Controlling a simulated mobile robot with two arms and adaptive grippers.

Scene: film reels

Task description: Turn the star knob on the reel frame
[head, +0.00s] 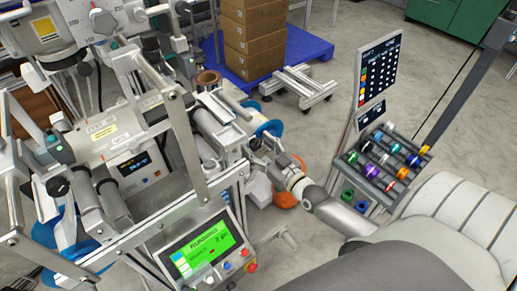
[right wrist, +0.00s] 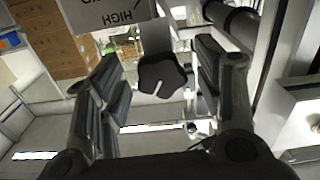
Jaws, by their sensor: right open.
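The star knob (right wrist: 163,80) is black, with rounded lobes and a pale line on its face. In the right wrist view it sits between the two fingers of my right gripper (right wrist: 160,78), with visible gaps on both sides. The gripper is open. In the head view my right gripper (head: 262,148) is at the right side of the reel frame (head: 183,145), by a blue disc (head: 270,128). There the knob is too small and too covered to make out. My left gripper is not in view.
A plate marked HIGH (right wrist: 112,16) is just above the knob in the wrist view. A green-screen panel (head: 200,247) stands below left of my right gripper. A rack of coloured spools (head: 384,165) stands right. Boxes (head: 252,38) sit on a blue pallet (head: 306,46) behind.

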